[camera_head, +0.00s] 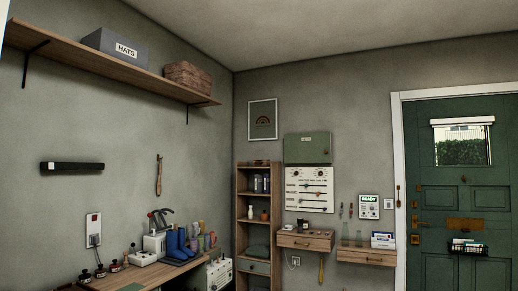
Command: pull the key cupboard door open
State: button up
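A flat green wall cabinet (307,148), which looks like the key cupboard, hangs on the back wall right of the corner. Its front appears shut, and a small dark spot near its right edge may be a knob or keyhole. It is small in the picture, so hinges cannot be made out. My gripper is not in view.
A white board (296,203) hangs just below the cabinet, above small drawer shelves (290,240). A narrow wooden shelf unit (242,200) stands left of it. A cluttered bench (150,274) fills the lower left. A green door (440,215) is at right.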

aim_at(309, 148)
jog(key=i+z, duration=0.25)
jog(key=i, duration=2.85)
